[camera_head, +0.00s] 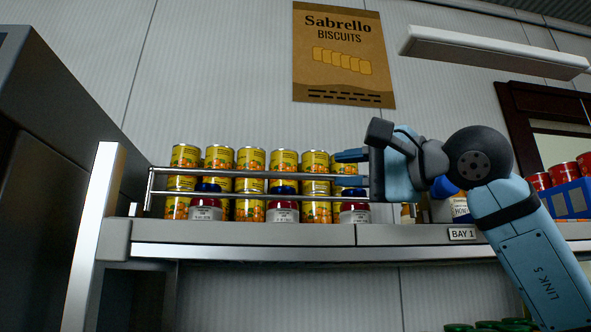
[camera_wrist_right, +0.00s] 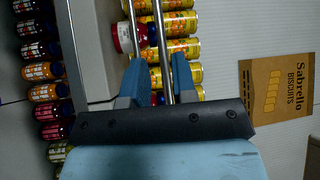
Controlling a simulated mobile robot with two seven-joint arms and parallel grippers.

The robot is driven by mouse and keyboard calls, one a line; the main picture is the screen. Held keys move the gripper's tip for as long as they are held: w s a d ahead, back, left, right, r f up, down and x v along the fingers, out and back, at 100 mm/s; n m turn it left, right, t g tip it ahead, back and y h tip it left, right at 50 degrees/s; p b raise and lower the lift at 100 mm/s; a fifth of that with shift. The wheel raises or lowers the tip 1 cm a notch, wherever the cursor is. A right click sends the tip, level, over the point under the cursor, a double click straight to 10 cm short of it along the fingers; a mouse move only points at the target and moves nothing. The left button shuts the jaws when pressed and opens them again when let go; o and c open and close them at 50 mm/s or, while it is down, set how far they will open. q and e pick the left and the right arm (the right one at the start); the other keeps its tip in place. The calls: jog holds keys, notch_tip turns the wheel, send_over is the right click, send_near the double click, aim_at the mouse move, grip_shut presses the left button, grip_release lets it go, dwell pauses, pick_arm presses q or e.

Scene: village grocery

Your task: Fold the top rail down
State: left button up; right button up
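The top rail (camera_head: 250,172) is a thin metal bar running across the front of the shelf, in front of stacked tins and jars. A second, lower bar (camera_head: 250,194) runs parallel beneath it, and both meet an upright at the left end. My right gripper (camera_head: 352,172) is at the right end of the bars, pointing left. In the wrist view, its two blue fingers (camera_wrist_right: 158,82) are apart, with the top rail (camera_wrist_right: 163,50) passing through the gap. I cannot tell whether either finger touches it. My left gripper is not in view.
The grey shelf edge (camera_head: 290,236) carries a BAY 1 label (camera_head: 461,234). A metal post (camera_head: 95,240) stands at left.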

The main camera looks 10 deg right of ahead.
aim_at(291, 176)
jog(key=p+x, duration=0.2)
jog(key=x, duration=0.8)
grip_shut()
